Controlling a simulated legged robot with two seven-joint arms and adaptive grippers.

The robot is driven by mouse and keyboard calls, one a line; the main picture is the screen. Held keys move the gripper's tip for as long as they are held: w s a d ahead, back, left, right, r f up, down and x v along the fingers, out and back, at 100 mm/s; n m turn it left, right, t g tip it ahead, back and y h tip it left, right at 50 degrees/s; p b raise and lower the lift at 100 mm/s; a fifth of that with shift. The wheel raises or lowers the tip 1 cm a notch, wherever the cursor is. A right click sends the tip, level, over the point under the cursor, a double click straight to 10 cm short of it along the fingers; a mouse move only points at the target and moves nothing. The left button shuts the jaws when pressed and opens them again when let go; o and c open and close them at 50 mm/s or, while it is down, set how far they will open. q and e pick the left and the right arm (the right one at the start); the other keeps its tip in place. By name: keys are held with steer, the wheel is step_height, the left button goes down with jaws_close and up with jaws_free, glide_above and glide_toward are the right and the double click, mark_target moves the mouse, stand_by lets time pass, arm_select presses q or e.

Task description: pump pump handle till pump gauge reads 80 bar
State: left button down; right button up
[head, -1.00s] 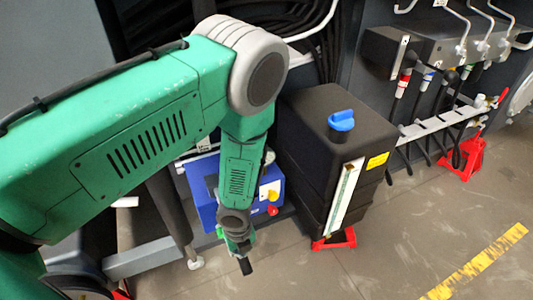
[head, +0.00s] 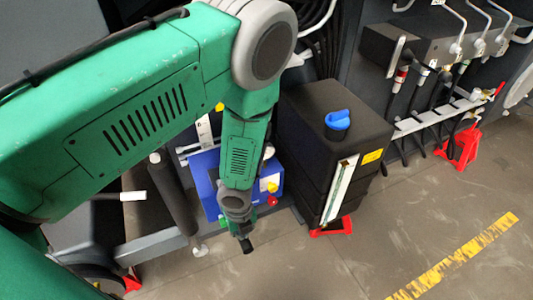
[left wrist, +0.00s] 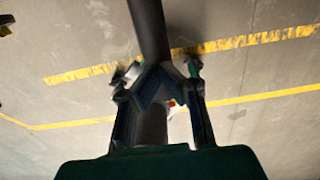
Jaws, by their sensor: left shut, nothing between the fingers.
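A blue box (head: 207,187) with a yellow part and a red knob, probably the pump, stands at the lower middle of the head view. My left arm hides part of it. My left gripper (head: 246,246) is in front of the box, pointing down towards the floor, shut and empty. In the left wrist view the gripper (left wrist: 160,78) has a dark round bar (left wrist: 149,28) running up from between its fingers. I cannot tell whether that bar is the pump handle. I cannot make out a pump gauge. My right gripper is not in view.
Hoses and a rail (head: 440,120) are at the upper right. The floor (head: 390,240) is clear at lower right.

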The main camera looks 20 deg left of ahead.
arm_select(q)
steer(key=shift+a+f+b, duration=0.1)
steer(key=shift+f+b, duration=1.35)
steer(key=shift+f, duration=0.55)
steer(key=shift+f+b, duration=1.85)
steer(key=shift+f, duration=0.6)
steer(key=r+p, duration=0.6)
steer(key=r, duration=0.1)
steer(key=r+p, duration=0.4)
steer(key=shift+w+a+r, duration=0.2)
steer(key=shift+w+r, duration=0.05)
steer(key=shift+d+f, duration=0.1)
